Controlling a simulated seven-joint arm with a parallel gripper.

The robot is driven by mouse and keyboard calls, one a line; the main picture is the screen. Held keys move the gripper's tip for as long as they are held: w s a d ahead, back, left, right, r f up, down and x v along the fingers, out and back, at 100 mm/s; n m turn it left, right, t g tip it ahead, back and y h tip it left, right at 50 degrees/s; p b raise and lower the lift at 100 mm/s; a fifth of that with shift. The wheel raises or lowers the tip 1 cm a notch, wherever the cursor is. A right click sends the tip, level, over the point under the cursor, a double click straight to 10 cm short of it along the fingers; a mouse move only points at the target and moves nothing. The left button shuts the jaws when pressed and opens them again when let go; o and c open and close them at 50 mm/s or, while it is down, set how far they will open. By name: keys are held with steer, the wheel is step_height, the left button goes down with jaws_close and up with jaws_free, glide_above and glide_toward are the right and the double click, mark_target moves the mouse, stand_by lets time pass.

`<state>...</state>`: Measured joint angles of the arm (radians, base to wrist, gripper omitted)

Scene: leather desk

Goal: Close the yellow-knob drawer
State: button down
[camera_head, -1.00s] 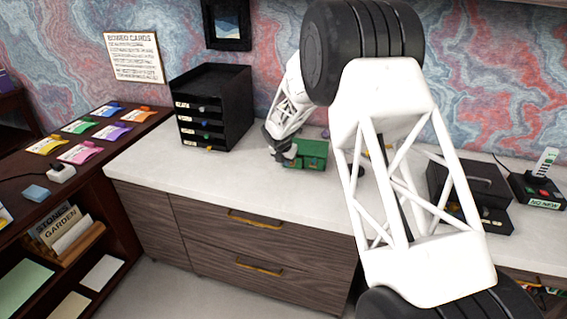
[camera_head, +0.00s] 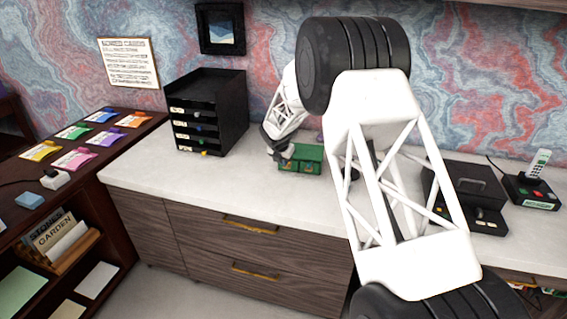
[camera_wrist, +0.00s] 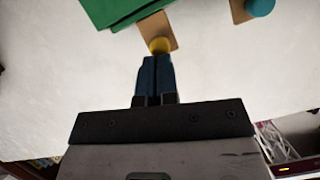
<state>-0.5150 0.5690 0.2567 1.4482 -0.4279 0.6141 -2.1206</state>
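The small green cabinet (camera_head: 308,152) stands on the white counter, partly hidden by my arm and gripper in the head view. Its green edge shows at the top of the wrist view (camera_wrist: 112,10). A light-wood drawer with a yellow knob (camera_wrist: 160,45) sticks out from the green body there. My gripper (camera_wrist: 157,62) has its dark blue fingers together, with the tips at the yellow knob. I cannot tell whether they touch it. In the head view my gripper (camera_head: 278,147) is at the cabinet's left end.
Another wood piece with a teal knob (camera_wrist: 260,7) lies right of the yellow one. A black drawer tower (camera_head: 210,112) with coloured knobs stands left on the counter. A black box (camera_head: 465,190) and a phone (camera_head: 533,185) stand right. Counter between tower and cabinet is clear.

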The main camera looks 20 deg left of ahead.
steer(key=shift+f, duration=0.1)
steer(key=shift+s+a, duration=0.2)
steer(key=shift+s, duration=0.9)
steer(key=s+v, duration=0.1)
steer(key=v, duration=1)
steer(key=shift+a+f, duration=0.2)
steer(key=shift+f, duration=0.15)
steer(key=shift+s, duration=0.1)
